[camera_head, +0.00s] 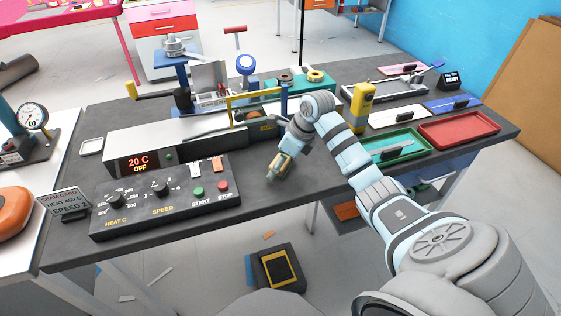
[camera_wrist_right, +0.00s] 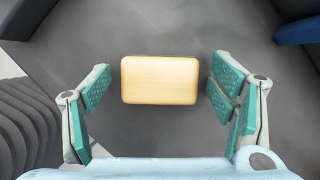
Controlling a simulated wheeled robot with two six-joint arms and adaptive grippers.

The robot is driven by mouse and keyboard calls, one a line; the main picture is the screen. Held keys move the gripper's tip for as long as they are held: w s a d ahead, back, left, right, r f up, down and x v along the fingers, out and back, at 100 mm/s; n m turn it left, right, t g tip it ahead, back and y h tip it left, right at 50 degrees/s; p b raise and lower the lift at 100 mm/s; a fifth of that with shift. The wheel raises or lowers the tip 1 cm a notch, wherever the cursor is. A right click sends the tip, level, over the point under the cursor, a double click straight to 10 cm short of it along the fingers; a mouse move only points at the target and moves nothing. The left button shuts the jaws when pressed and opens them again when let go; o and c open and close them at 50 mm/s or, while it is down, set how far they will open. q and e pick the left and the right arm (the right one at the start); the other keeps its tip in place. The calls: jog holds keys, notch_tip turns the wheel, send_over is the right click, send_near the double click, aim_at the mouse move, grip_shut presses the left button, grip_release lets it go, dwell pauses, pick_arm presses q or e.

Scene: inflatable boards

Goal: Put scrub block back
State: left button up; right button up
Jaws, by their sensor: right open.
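The scrub block (camera_wrist_right: 160,80) shows in the right wrist view as a pale yellow, wood-like rectangle with rounded corners. It lies on the dark bench top. My right gripper (camera_head: 281,168) is over the bench's front part, right of the control panel, pointing down. In the wrist view its two green-padded fingers are spread open, one on each side of the block, with a gap on both sides. The block's underside is hidden. In the head view the gripper largely covers the block. My left gripper is not in view.
A control panel (camera_head: 150,205) stands left of my gripper, with a heater unit (camera_head: 190,140) behind. A green tray (camera_head: 410,145) and red tray (camera_head: 458,130) are on the right, a yellow bottle-like tool (camera_head: 362,100) behind my arm. Bare bench (camera_head: 255,195) surrounds the gripper.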

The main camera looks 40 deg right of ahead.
jog(key=shift+r, duration=0.3)
jog(key=p+v, duration=0.1)
jog(key=v, duration=1.1)
jog(key=shift+p, duration=0.4)
jog(key=shift+f, duration=0.15)
